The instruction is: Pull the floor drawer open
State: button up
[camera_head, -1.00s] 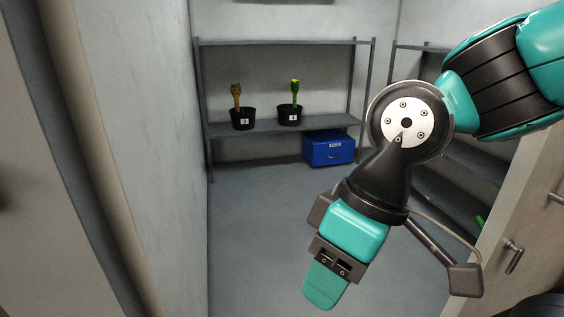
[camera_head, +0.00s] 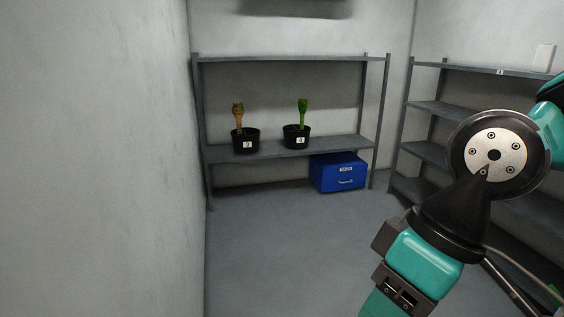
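The floor drawer (camera_head: 338,172) is a blue box with a small pale label and a silver handle on its front. It sits on the floor under the right part of the back shelf, and its front looks shut. My gripper (camera_head: 390,299) is at the lower right, pointing down, well in front of the drawer and apart from it. Its fingertips run off the bottom edge, so I cannot see whether it is open or shut. I see nothing held in the part that shows.
Black pots marked 3 (camera_head: 246,145) and 4 (camera_head: 297,142), each with a plant, stand on the grey back shelf (camera_head: 222,154). Another grey shelf unit (camera_head: 436,109) lines the right side. A pale wall (camera_head: 100,160) is close on the left. The floor (camera_head: 280,240) between is clear.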

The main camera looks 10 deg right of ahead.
aim_at(337, 179)
jog(key=z, duration=0.7)
jog(key=i, duration=2.35)
jog(key=z, duration=0.2)
jog(key=i, duration=2.45)
jog(key=u, duration=0.75)
jog(key=i, duration=1.05)
jog(key=u, duration=0.25)
